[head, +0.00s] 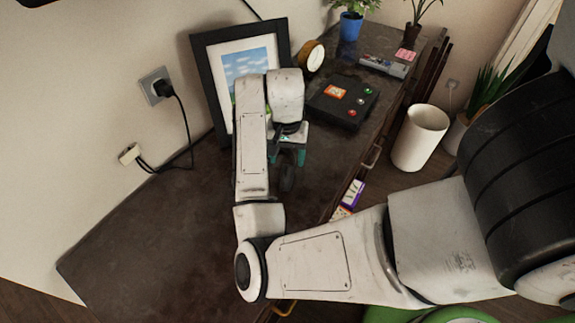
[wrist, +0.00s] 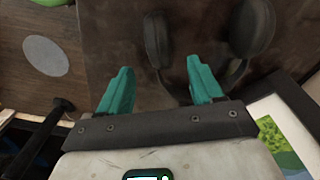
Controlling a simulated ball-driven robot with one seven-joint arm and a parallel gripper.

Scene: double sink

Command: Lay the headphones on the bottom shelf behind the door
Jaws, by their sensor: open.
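The black headphones (wrist: 252,30) lie on the dark wooden cabinet top, ear cups away from my gripper in the wrist view. Their band curves close to my fingers. In the head view one dark ear cup (head: 288,178) shows beside my arm, and the rest is hidden. My gripper (wrist: 161,84) is open, with teal fingers pointing down at the cabinet top. Part of the band is between or beside the fingertips; I cannot tell whether they touch. In the head view my gripper (head: 302,148) is partly covered by my wrist. The bottom shelf and the door's state are not clearly visible.
A framed picture (head: 198,55) leans on the wall behind my gripper. A white bin (head: 420,138) stands right. The cabinet's near left top is clear.

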